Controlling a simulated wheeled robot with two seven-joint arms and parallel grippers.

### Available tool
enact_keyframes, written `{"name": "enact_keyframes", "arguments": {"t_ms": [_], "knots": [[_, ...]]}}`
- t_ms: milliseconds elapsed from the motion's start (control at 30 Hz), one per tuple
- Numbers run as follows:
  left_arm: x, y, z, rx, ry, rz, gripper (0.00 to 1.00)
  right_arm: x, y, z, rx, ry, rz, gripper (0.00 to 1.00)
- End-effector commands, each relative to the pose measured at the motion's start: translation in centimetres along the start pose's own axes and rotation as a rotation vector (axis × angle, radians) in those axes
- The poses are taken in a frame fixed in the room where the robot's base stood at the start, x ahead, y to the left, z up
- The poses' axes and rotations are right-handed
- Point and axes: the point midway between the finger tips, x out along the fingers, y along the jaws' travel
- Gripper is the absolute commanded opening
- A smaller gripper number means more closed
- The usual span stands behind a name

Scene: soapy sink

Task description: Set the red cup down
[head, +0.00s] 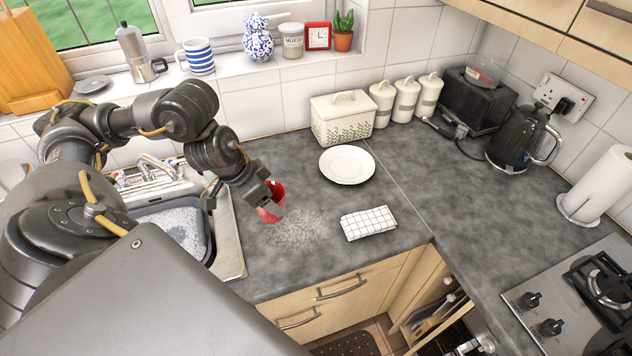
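The red cup (268,215) is at the left part of the grey worktop, just right of the sink. My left gripper (267,201) is at the cup with its fingers around it, and they hide part of it. The cup looks slightly tilted, and I cannot tell whether its base touches the worktop. My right gripper is not in view.
The soapy sink (228,235) is left of the cup. A speckled wet patch (300,228) lies right of it. A folded checked cloth (368,223) and a white plate (347,165) lie farther right. A bread bin (342,120) stands behind. The worktop's front edge is near.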

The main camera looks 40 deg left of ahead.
Motion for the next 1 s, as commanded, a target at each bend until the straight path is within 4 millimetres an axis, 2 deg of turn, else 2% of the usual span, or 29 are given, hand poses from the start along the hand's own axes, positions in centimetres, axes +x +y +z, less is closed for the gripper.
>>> {"name": "enact_keyframes", "arguments": {"t_ms": [133,267,367,433,700,800,1000], "knots": [[-0.3,-0.3,0.3,-0.011,0.0,-0.004,0.44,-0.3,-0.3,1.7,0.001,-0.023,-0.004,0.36],[-0.1,-0.4,0.2,-0.012,0.001,-0.004,0.44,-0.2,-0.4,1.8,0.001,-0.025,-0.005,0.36],[0.8,-0.9,-0.4,-0.014,0.002,-0.003,0.44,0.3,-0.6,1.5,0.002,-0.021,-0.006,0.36],[1.9,-1.7,-1.1,-0.017,0.003,-0.003,0.44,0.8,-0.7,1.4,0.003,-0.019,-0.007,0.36],[7.0,-5.3,-5.3,-0.02,-0.001,0.001,0.44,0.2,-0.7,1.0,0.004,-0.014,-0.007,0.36],[9.5,-6.2,-5.4,-0.017,-0.004,0.0,0.44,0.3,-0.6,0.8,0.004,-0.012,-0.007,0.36],[12.3,-7.4,-6.2,-0.013,0.0,-0.002,0.44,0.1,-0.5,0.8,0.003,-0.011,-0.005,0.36]]}}
